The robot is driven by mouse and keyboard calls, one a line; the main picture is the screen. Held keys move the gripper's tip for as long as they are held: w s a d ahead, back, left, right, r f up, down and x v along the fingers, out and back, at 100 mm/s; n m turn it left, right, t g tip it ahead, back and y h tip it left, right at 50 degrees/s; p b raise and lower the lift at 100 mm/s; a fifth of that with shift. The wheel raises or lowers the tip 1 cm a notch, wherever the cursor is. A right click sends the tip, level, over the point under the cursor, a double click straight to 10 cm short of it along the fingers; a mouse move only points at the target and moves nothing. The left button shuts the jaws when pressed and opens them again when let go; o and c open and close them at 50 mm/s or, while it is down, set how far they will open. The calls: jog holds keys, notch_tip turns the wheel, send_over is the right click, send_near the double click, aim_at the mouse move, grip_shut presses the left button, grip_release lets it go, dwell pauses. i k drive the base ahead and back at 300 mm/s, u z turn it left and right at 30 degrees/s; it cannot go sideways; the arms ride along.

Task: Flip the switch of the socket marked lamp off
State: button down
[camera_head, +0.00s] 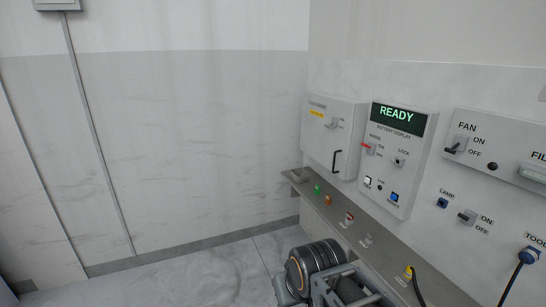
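The socket marked LAMP (442,203) is a small blue socket on the right wall panel, below its label. To its right is a grey toggle switch (467,216) with ON printed above OFF. Its lever is too small for me to tell which way it points. My gripper (350,288) is partly in view at the bottom edge, beside a dark arm link with an orange ring. It is low and well apart from the switch. Its fingertips are not clearly seen, so I cannot tell whether it is open or shut.
A FAN switch (456,145) is above the lamp socket. A TOOL socket with a blue plug (529,255) and black cable is to the right. A READY display box (404,150) and a handled cabinet (334,140) are to the left. A grey shelf (385,262) with small coloured items juts out below.

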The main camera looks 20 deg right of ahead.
aim_at(460, 215)
jog(key=z, duration=0.95)
jog(key=i, duration=1.35)
jog(key=z, duration=1.05)
